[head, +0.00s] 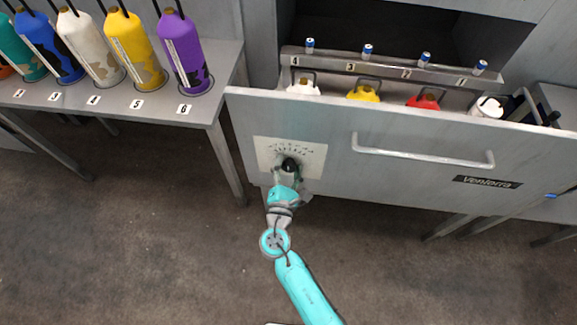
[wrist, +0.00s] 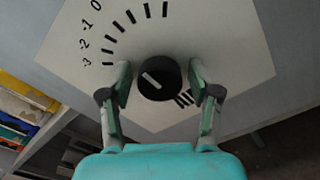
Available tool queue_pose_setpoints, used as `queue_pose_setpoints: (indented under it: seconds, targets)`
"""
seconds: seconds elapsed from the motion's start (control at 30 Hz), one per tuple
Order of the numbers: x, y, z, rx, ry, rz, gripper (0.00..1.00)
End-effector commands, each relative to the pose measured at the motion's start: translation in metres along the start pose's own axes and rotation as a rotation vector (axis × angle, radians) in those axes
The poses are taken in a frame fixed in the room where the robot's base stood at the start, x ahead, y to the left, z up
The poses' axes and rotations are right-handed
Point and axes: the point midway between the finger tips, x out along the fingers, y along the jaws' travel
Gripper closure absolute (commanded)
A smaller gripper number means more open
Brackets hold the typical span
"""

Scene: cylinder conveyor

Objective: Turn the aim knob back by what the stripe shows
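The aim knob (wrist: 160,78) is round and black with a short white pointer line, on a pale dial plate (head: 262,160) on the grey front panel. In the wrist view the line points left and slightly up, toward the ticks near -3; the exact tick is hard to tell. Printed ticks and numbers from -3 to 0 show at upper left. A small group of dark stripes (wrist: 184,98) lies just right of and below the knob. My gripper (wrist: 160,74) is open, with one green-grey finger on each side of the knob and a gap on both sides.
The front panel (head: 400,125) has a bar handle (head: 423,152) right of the dial. Behind its top edge stand white, yellow and red capped containers under a numbered rail (head: 390,66). Coloured cylinders, such as the purple one (head: 183,50), stand on a numbered bench at left.

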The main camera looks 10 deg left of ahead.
Motion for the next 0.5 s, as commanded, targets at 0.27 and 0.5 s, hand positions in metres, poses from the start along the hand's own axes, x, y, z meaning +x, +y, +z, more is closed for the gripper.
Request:
queue_pose_setpoints:
  seconds: [0.27,0.5]
  targets:
    - [-0.0002,-0.0001,0.0000,0.000,0.000,0.000,0.93]
    - [-0.0002,-0.0002,0.0000,0.037,0.000,0.000,0.93]
